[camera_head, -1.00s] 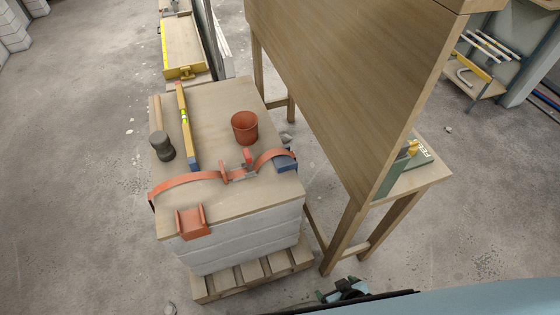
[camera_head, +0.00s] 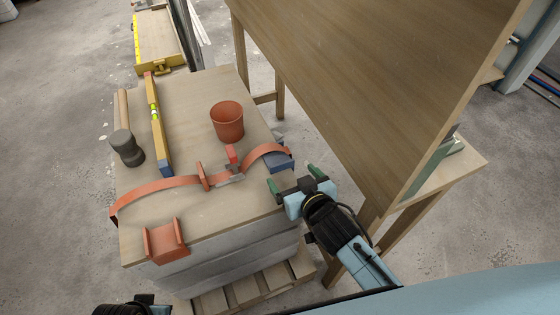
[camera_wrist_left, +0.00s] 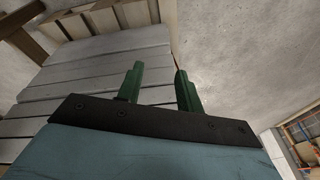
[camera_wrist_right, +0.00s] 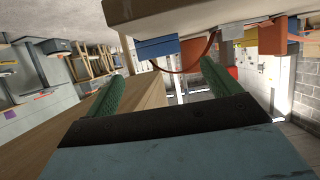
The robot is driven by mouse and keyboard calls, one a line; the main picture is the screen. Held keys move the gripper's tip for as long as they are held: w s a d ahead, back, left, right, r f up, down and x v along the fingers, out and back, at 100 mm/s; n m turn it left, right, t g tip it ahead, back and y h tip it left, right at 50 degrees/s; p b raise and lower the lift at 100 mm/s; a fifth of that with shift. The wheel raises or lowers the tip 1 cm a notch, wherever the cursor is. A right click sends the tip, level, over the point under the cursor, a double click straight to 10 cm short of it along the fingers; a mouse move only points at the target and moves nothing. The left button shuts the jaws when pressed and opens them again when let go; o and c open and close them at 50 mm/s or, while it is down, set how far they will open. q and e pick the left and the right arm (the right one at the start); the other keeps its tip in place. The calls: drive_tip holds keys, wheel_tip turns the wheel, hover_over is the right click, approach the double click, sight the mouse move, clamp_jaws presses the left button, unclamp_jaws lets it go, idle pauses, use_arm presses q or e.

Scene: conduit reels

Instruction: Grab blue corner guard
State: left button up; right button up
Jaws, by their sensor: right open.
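The blue corner guard (camera_head: 279,163) sits at the right edge of the wood-topped stack, at the end of an orange strap (camera_head: 160,185). My right gripper (camera_head: 295,180) is open and empty just in front of and beside it, apart from it. In the right wrist view the blue guard (camera_wrist_right: 157,47) shows beyond and between the two green fingers (camera_wrist_right: 162,82). My left gripper shows only in part at the bottom left of the head view; in the left wrist view its fingers (camera_wrist_left: 160,85) are apart with nothing between them, facing the stack's grey side.
On the stack top (camera_head: 190,100) are an orange cup (camera_head: 227,121), a yellow level (camera_head: 157,125), a dark mallet (camera_head: 127,148) and an orange corner guard (camera_head: 166,240). A large tilted wooden panel (camera_head: 380,80) stands close to the right of my right gripper.

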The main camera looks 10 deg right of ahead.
sight(282, 163)
drive_tip(key=shift+b+x, duration=0.45)
drive_tip(key=shift+x, duration=1.2)
drive_tip(key=b+x, duration=0.2)
drive_tip(key=x, duration=0.2)
drive_tip(key=shift+w+f, duration=0.15)
drive_tip(key=shift+w, duration=0.25)
use_arm(q)
drive_tip(key=d+r, duration=0.3)
drive_tip(key=r, duration=0.6)
drive_tip(key=shift+s+r+h, duration=0.15)
drive_tip(key=shift+s+h, duration=0.1)
drive_tip(key=shift+h, duration=0.15)
use_arm(e)
drive_tip(key=c, duration=1.1)
